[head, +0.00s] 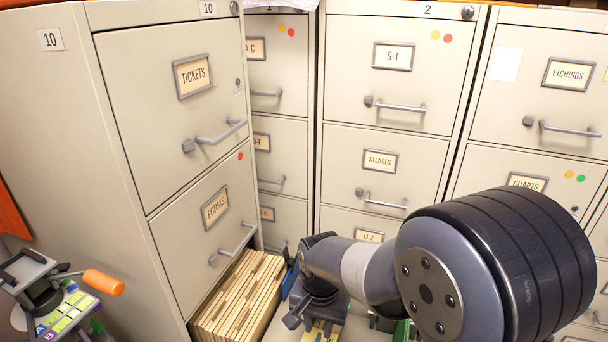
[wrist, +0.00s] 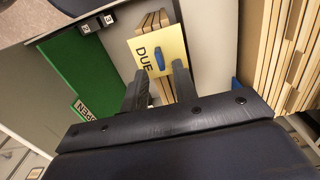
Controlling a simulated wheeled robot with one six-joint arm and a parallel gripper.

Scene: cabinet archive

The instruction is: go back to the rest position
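My gripper (wrist: 160,78) points down, with its two fingers apart and nothing seen between them. In the head view my gripper (head: 303,308) is at the lower middle, in front of the cabinets and right of the open drawer of folders. A yellow card (wrist: 158,52) reading "DUE", with a blue mark or piece on it, lies just beyond the fingertips. Whether the fingers touch it cannot be told. Part of my arm covers the lower right of the head view.
An open drawer of folders (head: 240,298) juts out below the FORMS drawer (head: 218,212) of cabinet 10. A green panel (wrist: 80,70) lies left of the fingers, with folders (wrist: 290,50) at right. A device with an orange handle (head: 103,282) stands at lower left.

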